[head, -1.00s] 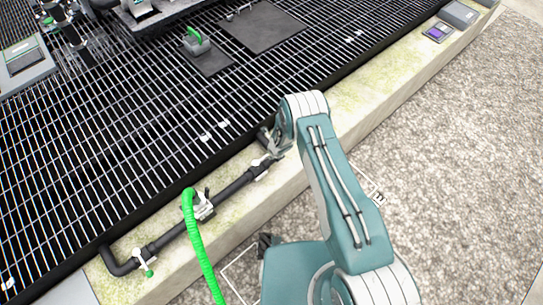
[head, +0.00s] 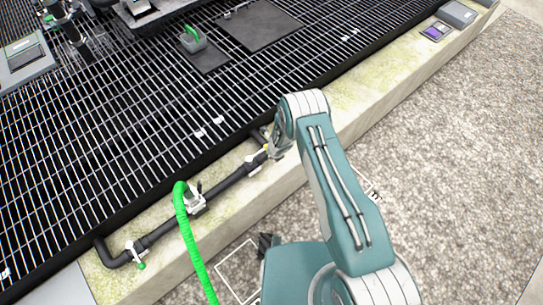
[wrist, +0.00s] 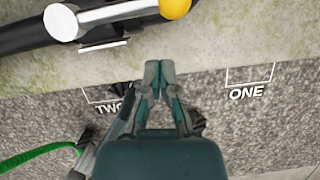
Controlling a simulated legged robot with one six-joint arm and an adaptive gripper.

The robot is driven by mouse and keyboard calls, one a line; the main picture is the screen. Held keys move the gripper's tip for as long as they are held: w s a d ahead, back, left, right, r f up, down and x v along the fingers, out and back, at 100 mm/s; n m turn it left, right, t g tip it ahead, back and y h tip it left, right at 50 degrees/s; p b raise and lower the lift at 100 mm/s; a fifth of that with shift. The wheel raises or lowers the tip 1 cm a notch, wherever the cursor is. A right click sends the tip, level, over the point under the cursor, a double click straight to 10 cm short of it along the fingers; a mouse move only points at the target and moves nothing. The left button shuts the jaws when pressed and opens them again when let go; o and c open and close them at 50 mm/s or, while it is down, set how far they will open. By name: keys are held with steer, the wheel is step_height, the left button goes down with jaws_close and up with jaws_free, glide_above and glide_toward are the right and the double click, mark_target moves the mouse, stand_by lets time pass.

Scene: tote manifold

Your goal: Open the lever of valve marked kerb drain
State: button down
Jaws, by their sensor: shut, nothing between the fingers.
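A black pipe (head: 226,184) with valves runs along the pale kerb. Its left valve (head: 135,252) has a white lever with a green tip. The right valve (head: 254,161) sits beside the end of my arm; in the wrist view its pale round body (wrist: 61,22) carries a silver lever (wrist: 115,12) with a yellow knob (wrist: 175,8). I cannot read a kerb drain marking on either valve. My gripper (wrist: 159,72) is shut and empty, apart from the lever, below it in the wrist view.
A green hose (head: 192,240) rises from a fitting (head: 195,200) midway along the pipe. Black grating (head: 110,130) lies beyond the kerb (head: 370,95). Ground markings read TWO (wrist: 108,105) and ONE (wrist: 246,92).

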steer(key=w+d+r+m+t+h, duration=0.1)
steer(key=d+r+m, duration=0.2)
steer(key=r, duration=0.6)
steer(key=w+d+r+m+t, duration=0.1)
steer(key=d+r+m, duration=0.15)
steer(key=r, duration=0.75)
steer(key=w+d+r+m+t+h, duration=0.15)
steer(key=r+m, duration=0.25)
steer(key=r, duration=0.5)
steer(key=s+d+r+m+h, duration=0.1)
steer(key=s+d+r+m, duration=0.1)
steer(key=d+r+m, duration=0.45)
steer(key=s+d+r+m+h, duration=0.1)
steer(key=s+d+r+m, duration=0.2)
steer(key=r, duration=0.7)
steer(key=s+d+r+m, duration=0.3)
steer(key=s+r+m, duration=0.3)
steer(key=m, duration=0.1)
steer(key=s+d+r+m, duration=0.3)
steer(key=s+r+m, duration=0.3)
steer(key=r+m, duration=0.1)
steer(key=s+a+r+m+y, duration=0.1)
steer(key=s+r+m+y, duration=0.1)
steer(key=s+m, duration=0.8)
steer(key=s, duration=0.6)
steer(key=shift+r+m, duration=0.4)
